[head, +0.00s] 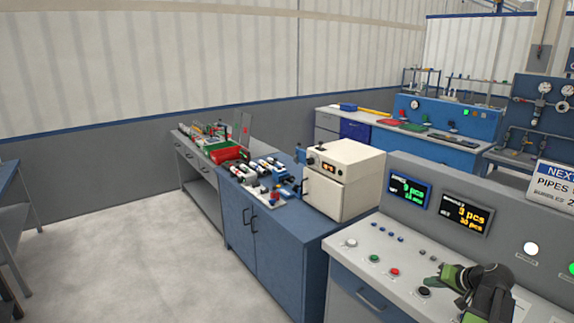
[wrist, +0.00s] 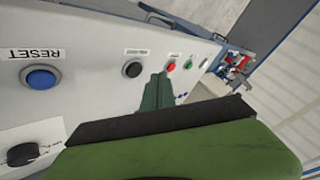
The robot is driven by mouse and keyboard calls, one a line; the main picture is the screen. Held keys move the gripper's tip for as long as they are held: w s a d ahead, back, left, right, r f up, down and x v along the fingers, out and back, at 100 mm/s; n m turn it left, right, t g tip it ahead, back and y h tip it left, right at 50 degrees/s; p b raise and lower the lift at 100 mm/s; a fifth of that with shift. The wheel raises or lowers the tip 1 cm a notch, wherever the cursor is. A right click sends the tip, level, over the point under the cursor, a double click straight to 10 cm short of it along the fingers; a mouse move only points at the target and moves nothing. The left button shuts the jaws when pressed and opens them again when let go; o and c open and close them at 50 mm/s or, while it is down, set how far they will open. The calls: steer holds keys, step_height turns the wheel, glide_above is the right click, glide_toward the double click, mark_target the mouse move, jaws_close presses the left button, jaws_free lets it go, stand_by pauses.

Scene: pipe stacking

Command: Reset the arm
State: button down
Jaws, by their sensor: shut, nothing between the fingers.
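My gripper (head: 434,283), green and black, is over the sloped control panel (head: 345,262) at the lower right of the head view. In the wrist view its green fingers (wrist: 158,88) are together and empty, pointing toward the panel between a black button (wrist: 132,69) and a red button (wrist: 171,66). I cannot tell whether the tips touch the panel. A blue button (wrist: 40,77) labelled RESET, its text upside down, is at the left of the wrist view, apart from the fingers. It does not show in the head view.
A black knob (wrist: 22,153) and a green button (wrist: 188,64) are also on the panel. Two lit displays (head: 466,213) stand behind it. A white box-like machine (head: 343,178) and a red bin (head: 229,152) sit on benches beyond. Open floor (head: 130,260) lies left.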

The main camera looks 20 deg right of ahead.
steer(key=w+a+f+n+g+y, duration=0.1)
steer(key=w+a+n+y, duration=0.1)
steer(key=w+a, duration=0.65)
steer(key=w+a+n+g+y, duration=0.1)
steer(key=w+a+n, duration=0.3)
steer(key=a, duration=0.8)
steer(key=w+a+f+n+g, duration=0.1)
steer(key=w+a, duration=0.1)
steer(key=a, duration=0.9)
steer(key=w+a+f+n+g, duration=0.1)
steer(key=a+f+g, duration=0.1)
steer(key=a, duration=0.8)
steer(key=s+a+f+n+g+h, duration=0.1)
steer(key=s+a, duration=0.2)
steer(key=a, duration=0.4)
steer(key=s+a+f+n+g, duration=0.1)
steer(key=s+a+g, duration=0.1)
steer(key=a, duration=0.4)
steer(key=s+d+f+m+g+h, duration=0.1)
steer(key=s+d+h, duration=0.1)
steer(key=s+d, duration=0.2)
steer(key=shift+s+m+h, duration=0.3)
steer(key=shift+m, duration=0.1)
steer(key=shift+d+f, duration=0.1)
